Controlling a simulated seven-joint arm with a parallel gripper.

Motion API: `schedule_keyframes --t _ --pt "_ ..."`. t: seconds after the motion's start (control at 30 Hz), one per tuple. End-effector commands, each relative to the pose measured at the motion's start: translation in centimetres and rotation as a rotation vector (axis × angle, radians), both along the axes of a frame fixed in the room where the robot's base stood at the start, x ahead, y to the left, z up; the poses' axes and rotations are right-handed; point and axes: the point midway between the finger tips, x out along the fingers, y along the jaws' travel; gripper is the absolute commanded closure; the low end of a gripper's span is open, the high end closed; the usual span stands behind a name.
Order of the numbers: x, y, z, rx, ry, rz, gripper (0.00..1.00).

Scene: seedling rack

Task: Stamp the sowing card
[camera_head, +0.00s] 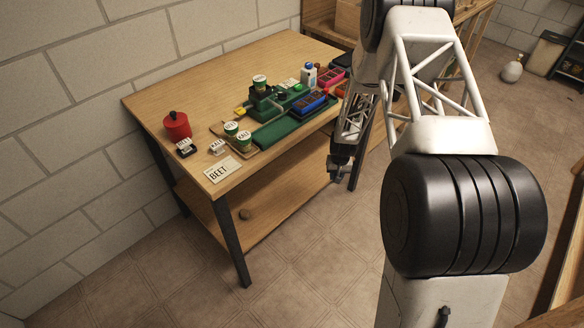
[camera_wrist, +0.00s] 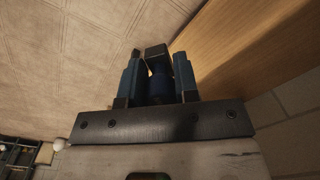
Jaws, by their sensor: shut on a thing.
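A pale card lettered BEET (camera_head: 218,174) lies flat on the table near its front left corner; it looks like the sowing card. My gripper (camera_head: 341,168) hangs beyond the table's right front edge, low and clear of the top. In the wrist view, my gripper (camera_wrist: 158,66) is shut on a dark blue piece with a black block (camera_wrist: 156,51) at its end, which looks like the stamp. The block's face is hidden. The card is not in the wrist view.
On the wooden table (camera_head: 200,90) stand a red pot with a black knob (camera_head: 177,127), green-and-white tins (camera_head: 243,139), a green tray (camera_head: 275,134), a blue tray (camera_head: 310,103) and a white bottle (camera_head: 308,76). Small label holders (camera_head: 186,148) stand near the card. The back left tabletop is clear.

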Motion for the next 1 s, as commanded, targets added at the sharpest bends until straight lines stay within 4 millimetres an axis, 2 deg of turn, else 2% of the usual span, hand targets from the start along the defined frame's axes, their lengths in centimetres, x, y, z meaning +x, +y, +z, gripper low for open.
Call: schedule_keyframes --t 0.17,0.37,0.57,0.8,1.0 --pt "0.4 -0.3 0.7 0.0 -0.001 -0.001 0.87" --pt "1.7 -1.3 3.3 0.001 -0.004 -0.007 0.87" --pt "3.7 -3.4 8.2 0.0 -0.005 -0.018 0.87" --pt "5.9 -6.2 15.4 0.0 -0.005 -0.046 0.87" --pt "7.7 -7.4 21.4 0.0 -0.004 -0.085 0.87"
